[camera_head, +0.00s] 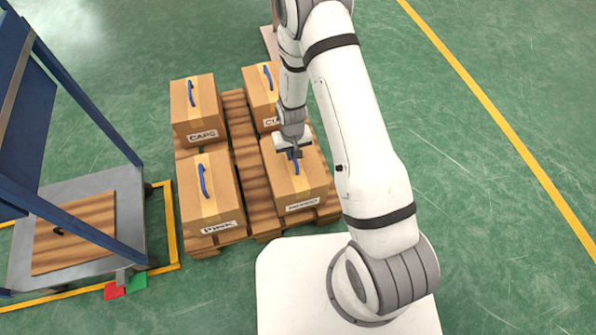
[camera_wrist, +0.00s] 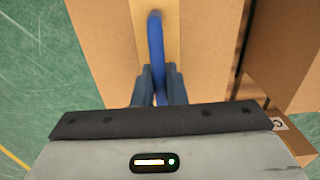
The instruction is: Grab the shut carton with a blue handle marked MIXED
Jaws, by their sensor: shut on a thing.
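My gripper (camera_head: 295,153) is over the front right carton (camera_head: 289,187) on the pallet. The carton is shut, brown, with a blue handle (camera_head: 296,167) on top and a white label (camera_head: 302,204) on its front; the label is too small to read surely. In the wrist view, my gripper's fingers (camera_wrist: 158,88) are closed on the blue handle (camera_wrist: 155,42), one on each side. The top of the carton (camera_wrist: 105,40) fills the middle of that view. The carton appears to rest on the pallet.
A carton marked PINK (camera_head: 208,190) stands to its left. One marked CAPS (camera_head: 197,108) and another partly hidden carton (camera_head: 260,95) stand behind, all on a wooden pallet (camera_head: 262,217). A blue frame (camera_head: 75,95) with a metal platform (camera_head: 125,213) is at the left. Open green floor lies right.

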